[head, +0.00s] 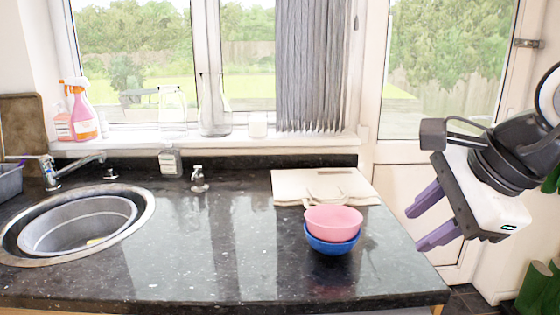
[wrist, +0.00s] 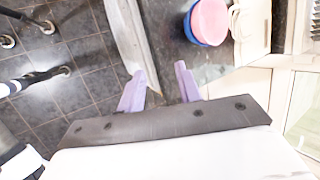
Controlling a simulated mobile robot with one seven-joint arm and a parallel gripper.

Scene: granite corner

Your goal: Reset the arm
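My gripper (head: 424,222) is at the right of the head view, raised and tilted, with its purple fingers pointing down and left. It is off the right end of the counter. The two fingers are apart with nothing between them. In the wrist view the fingers (wrist: 161,87) show a clear gap, with the counter's edge and floor beyond. A pink bowl (head: 333,218) sits in a blue bowl (head: 331,245) on the counter, left of my gripper and apart from it. Both bowls show at the top of the wrist view.
The black granite counter (head: 240,265) has a round sink (head: 148,212) at left. A folded cloth or board (head: 290,185) lies behind the bowls. Bottles and glassware stand on the windowsill (head: 230,140). A glazed door (head: 440,75) is behind my arm. The counter's middle is clear.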

